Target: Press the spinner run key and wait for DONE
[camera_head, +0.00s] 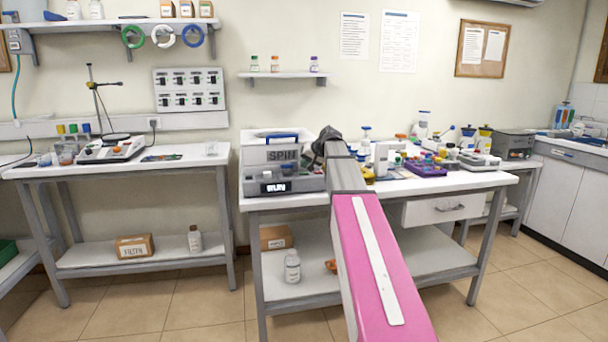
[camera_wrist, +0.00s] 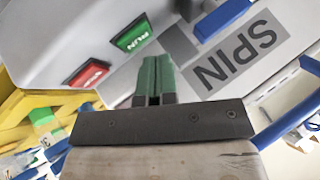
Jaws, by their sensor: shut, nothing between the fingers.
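The spinner (camera_head: 284,162) stands at the left end of the middle bench, labelled SPIN, with a small lit display (camera_head: 275,188) that appears to read RUN. In the wrist view, its grey front fills the upper part. The green run key (camera_wrist: 132,34) and a red key (camera_wrist: 88,72) with unclear lettering sit on it. My gripper (camera_wrist: 156,60) has its green fingers shut together and empty. The fingertips appear just below the green key; I cannot tell if they touch it.
The bench top to the right of my arm is crowded with bottles, a purple rack (camera_head: 426,168) and instruments. A wall shelf (camera_head: 284,75) with small bottles hangs above. A second bench (camera_head: 122,166) stands to the left.

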